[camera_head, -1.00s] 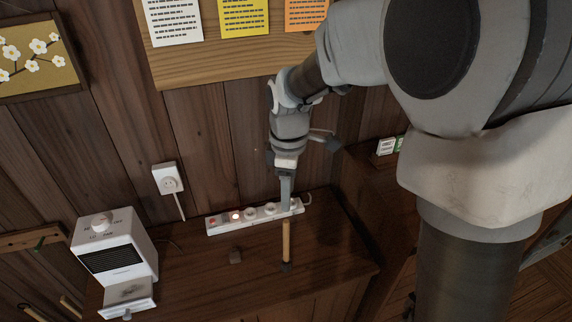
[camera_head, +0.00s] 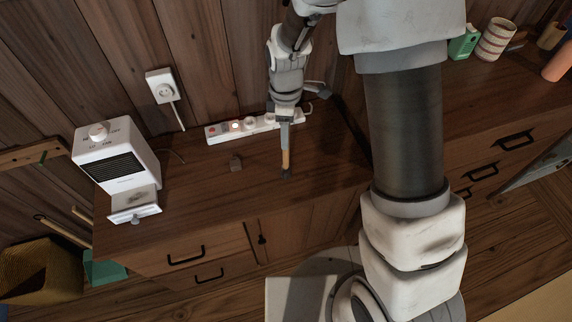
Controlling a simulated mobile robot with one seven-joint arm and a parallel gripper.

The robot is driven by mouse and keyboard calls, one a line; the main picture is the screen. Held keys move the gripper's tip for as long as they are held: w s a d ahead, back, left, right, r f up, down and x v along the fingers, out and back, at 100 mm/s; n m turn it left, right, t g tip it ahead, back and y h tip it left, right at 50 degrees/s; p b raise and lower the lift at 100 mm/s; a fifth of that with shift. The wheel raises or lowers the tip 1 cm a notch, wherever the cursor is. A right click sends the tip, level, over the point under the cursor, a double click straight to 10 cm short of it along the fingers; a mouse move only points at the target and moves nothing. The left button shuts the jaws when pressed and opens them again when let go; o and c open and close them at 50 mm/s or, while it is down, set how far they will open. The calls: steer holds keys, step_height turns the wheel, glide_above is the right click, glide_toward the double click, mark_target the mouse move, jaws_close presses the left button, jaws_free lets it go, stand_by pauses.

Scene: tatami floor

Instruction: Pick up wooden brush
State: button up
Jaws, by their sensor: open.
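The wooden brush (camera_head: 285,160) shows as a short tan handle with a dark end toward the cabinet's front edge, on the dark wooden cabinet top. My gripper (camera_head: 285,142) points down at the handle's far end and overlaps it in the picture. It is open, and I cannot tell whether the fingers are around the handle or above it. The far part of the brush is hidden behind the gripper.
A white power strip (camera_head: 216,132) lies behind the gripper along the wall. A white heater-like box (camera_head: 116,158) stands at the cabinet's left end. The cabinet top (camera_head: 205,190) between is clear.

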mark_target(286, 154)
step_height(286, 154, down, 5)
stand_by(0.3)
steer(key=shift+c, duration=0.3)
jaws_close()
